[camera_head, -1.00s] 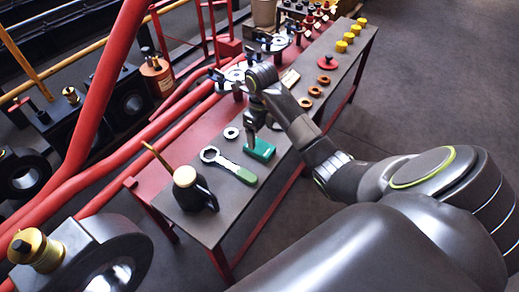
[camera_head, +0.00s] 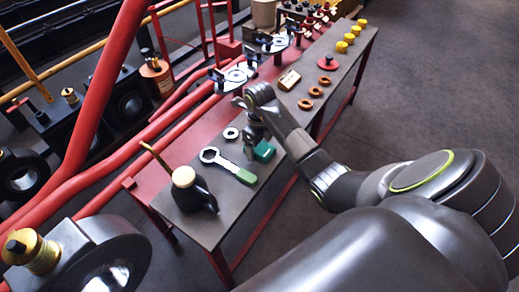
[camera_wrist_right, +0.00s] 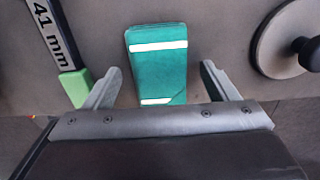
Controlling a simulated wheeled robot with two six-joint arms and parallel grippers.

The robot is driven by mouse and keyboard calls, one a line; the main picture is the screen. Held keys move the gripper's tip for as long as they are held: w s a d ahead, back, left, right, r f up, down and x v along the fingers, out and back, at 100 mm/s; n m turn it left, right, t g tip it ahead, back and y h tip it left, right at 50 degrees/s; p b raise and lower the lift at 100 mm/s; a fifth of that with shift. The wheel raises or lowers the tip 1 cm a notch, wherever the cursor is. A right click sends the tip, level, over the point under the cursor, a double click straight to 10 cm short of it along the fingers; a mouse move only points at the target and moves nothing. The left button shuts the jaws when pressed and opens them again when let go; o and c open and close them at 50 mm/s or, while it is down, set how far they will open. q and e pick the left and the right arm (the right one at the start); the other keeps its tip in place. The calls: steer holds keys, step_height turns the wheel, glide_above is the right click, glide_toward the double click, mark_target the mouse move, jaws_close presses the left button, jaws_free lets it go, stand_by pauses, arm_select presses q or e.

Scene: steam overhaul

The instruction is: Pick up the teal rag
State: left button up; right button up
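The teal rag (camera_head: 265,150) is a small folded block lying on the grey bench, partly covered by my right gripper in the head view. In the right wrist view the rag (camera_wrist_right: 158,75) shows two white stripes and lies between the two fingers. My right gripper (camera_wrist_right: 161,68) is open, with a gap between each finger and the rag. In the head view the right gripper (camera_head: 252,138) is low over the rag's left end. My left gripper is in neither view.
A wrench (camera_head: 228,165) with a green handle lies close to the rag, and a black oil can (camera_head: 193,188) stands at the near end. A washer (camera_head: 231,133), a tan block (camera_head: 289,79) and orange rings (camera_head: 305,104) are also on the bench (camera_head: 237,207).

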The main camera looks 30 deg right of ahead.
mark_target(259, 146)
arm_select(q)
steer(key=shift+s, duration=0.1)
arm_select(e)
steer(key=c, duration=1)
steer(key=shift+r, duration=0.15)
step_height(259, 146, up, 5)
steer(key=shift+r+p, duration=0.1)
steer(key=shift+p, duration=0.25)
step_height(259, 146, up, 3)
steer(key=p, duration=0.3)
steer(key=shift+r, duration=0.15)
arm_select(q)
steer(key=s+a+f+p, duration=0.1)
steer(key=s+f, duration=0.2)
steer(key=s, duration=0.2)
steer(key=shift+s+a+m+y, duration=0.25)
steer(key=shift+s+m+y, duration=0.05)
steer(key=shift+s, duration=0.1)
arm_select(e)
steer(key=shift+r, duration=0.65)
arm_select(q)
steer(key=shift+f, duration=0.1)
